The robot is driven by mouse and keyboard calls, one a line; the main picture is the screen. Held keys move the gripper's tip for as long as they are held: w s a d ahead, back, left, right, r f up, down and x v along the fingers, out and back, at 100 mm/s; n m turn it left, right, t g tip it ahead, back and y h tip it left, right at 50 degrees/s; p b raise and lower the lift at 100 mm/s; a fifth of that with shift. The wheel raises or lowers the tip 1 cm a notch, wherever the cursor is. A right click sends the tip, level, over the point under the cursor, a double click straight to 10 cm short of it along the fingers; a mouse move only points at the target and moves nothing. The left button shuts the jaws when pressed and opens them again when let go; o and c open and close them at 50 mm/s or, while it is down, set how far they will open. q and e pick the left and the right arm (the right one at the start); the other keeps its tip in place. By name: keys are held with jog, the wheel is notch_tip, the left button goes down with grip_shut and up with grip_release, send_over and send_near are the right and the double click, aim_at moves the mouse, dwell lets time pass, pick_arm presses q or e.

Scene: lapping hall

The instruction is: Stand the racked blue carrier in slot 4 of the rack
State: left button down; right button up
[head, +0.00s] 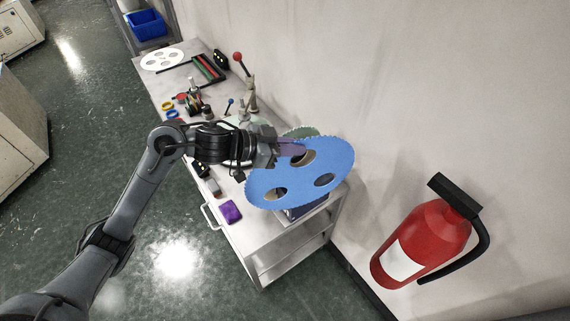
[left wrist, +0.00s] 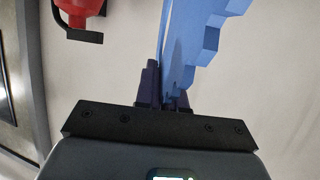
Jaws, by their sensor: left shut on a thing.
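The blue carrier (head: 330,163), a toothed disc with several round holes, is tilted above the far right end of the cart in the head view. My left gripper (head: 288,150) is shut on its upper left part. In the left wrist view the blue carrier (left wrist: 188,45) shows edge-on, rising from between the dark fingers (left wrist: 162,92). A green toothed disc (head: 301,132) shows partly behind it. A dark blue-grey object (head: 305,211) shows just below the carrier; I cannot tell whether it is the rack. Rack slots are hidden. My right gripper is out of view.
The metal cart (head: 268,238) stands along the wall. On it are a white disc (head: 162,60), a lever with a red knob (head: 238,57), a purple block (head: 230,211) and several small parts. A red fire extinguisher (head: 425,240) is at the right.

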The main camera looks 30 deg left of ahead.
pick_arm(q)
jog(key=w+a+r+n+t+y+p, duration=0.2)
jog(key=w+r, duration=0.3)
jog(key=w, duration=0.6)
jog(key=shift+w+n+y+p, duration=0.25)
jog(key=shift+n+y+p, duration=0.45)
notch_tip(320, 180, down, 6)
jog(key=shift+r+b, duration=0.1)
jog(key=shift+b, duration=1.05)
jog(key=shift+p, duration=1.25)
dwell(0.8)
